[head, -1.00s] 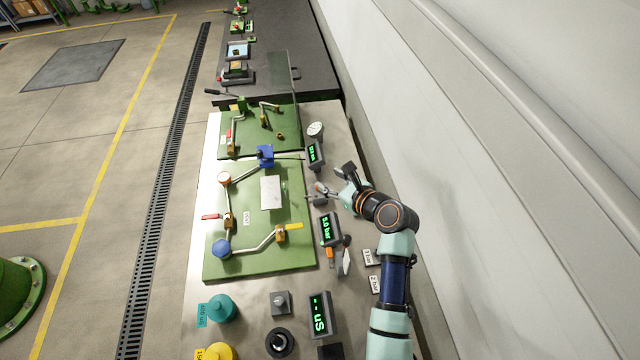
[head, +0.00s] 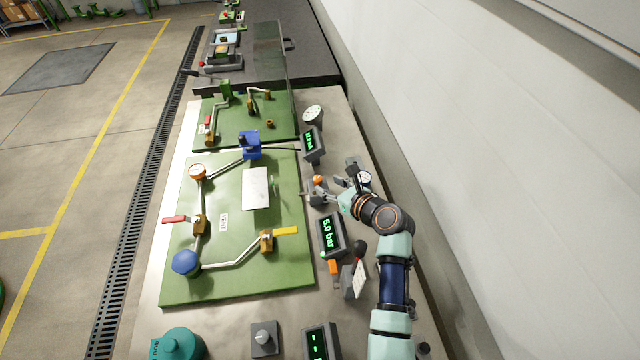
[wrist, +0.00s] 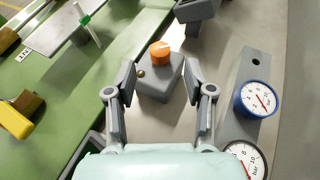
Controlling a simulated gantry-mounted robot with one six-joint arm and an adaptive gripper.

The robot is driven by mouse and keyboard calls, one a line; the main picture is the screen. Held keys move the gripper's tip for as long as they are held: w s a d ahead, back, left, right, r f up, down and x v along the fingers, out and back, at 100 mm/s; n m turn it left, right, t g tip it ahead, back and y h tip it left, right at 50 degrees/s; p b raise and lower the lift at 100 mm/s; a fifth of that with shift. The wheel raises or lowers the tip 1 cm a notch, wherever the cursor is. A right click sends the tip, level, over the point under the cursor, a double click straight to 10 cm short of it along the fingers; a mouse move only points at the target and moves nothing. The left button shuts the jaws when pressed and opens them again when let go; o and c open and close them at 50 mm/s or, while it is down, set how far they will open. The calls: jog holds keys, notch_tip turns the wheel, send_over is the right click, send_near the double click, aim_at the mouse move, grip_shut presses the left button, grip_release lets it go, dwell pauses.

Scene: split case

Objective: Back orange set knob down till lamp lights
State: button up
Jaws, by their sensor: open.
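The orange set knob (wrist: 160,52) sits on top of a small grey block (wrist: 160,84). It has a pale mark on its top. A small round brownish lamp (wrist: 141,74) on the same block looks unlit. In the head view the orange knob (head: 318,180) stands right of the green panel. My gripper (wrist: 158,80) is open and empty. Its fingers lie left and right of the block in the wrist view, with the knob just beyond the fingertips. I see no contact with the knob. In the head view my gripper (head: 322,190) is beside the knob.
A blue-rimmed gauge (wrist: 256,99) and another dial (wrist: 245,158) stand right of my gripper. A display reading 5.0 bar (head: 330,236) is near, with another display (head: 312,145) farther back. The green panel (head: 230,270) carries pipes and valves. A wall runs along the right.

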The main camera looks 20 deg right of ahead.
aim_at(319, 179)
jog(key=b+x, duration=0.2)
jog(key=x, duration=0.3)
jog(key=shift+f, duration=0.1)
jog(key=shift+w, duration=0.3)
grip_shut()
jog(key=shift+f+n+y+b, duration=0.3)
jog(key=shift+n+y+b, duration=0.15)
jog(key=shift+b, duration=0.75)
jog(key=shift+r+n+g+y, duration=0.25)
jog(key=shift+r+g+y, duration=0.05)
jog(key=shift+y, duration=0.05)
